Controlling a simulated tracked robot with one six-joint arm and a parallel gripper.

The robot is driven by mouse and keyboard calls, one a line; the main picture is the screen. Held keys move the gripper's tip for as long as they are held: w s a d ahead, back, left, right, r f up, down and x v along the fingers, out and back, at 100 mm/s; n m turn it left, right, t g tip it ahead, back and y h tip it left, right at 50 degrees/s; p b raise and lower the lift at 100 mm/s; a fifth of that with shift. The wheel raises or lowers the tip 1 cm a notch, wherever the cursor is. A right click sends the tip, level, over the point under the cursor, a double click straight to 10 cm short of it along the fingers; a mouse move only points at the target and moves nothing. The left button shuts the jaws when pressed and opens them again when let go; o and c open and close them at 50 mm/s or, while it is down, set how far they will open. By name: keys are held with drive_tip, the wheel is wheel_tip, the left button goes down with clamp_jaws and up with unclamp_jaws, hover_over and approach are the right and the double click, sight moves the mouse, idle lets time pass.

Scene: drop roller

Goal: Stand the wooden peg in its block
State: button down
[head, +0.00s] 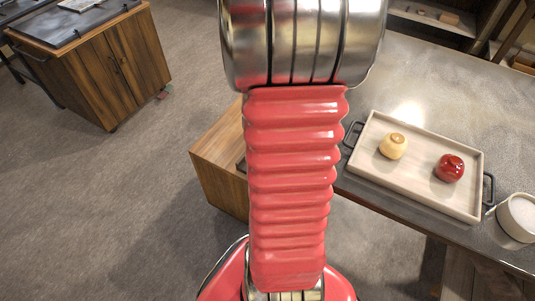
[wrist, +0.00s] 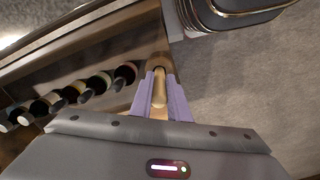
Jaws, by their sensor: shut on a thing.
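In the wrist view my gripper (wrist: 160,82) has its two purple fingers closed around the pale wooden peg (wrist: 159,88), which shows as a narrow light-brown piece between them. A wooden surface lies just beyond and beneath the fingertips, and I cannot tell whether it is the block. I cannot tell whether the peg's far end touches anything. In the head view my red and metal arm fills the middle and hides what lies behind it. The gripper, the peg and the block do not show there.
A pale tray (head: 412,192) with a yellow and a red rounded object stands on the grey counter at right, beside a white cup (head: 518,217). A wooden cabinet (head: 112,69) stands at far left. Several dark cylinders (wrist: 65,98) line the wrist view's left. Carpet lies open between.

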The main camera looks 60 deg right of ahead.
drive_tip(key=shift+f, duration=1.85)
drive_tip(key=c, duration=1.7)
unclamp_jaws()
drive_tip(key=shift+f, duration=0.1)
drive_tip(key=shift+r, duration=0.2)
wheel_tip(320, 180, up, 12)
drive_tip(key=shift+f, duration=0.1)
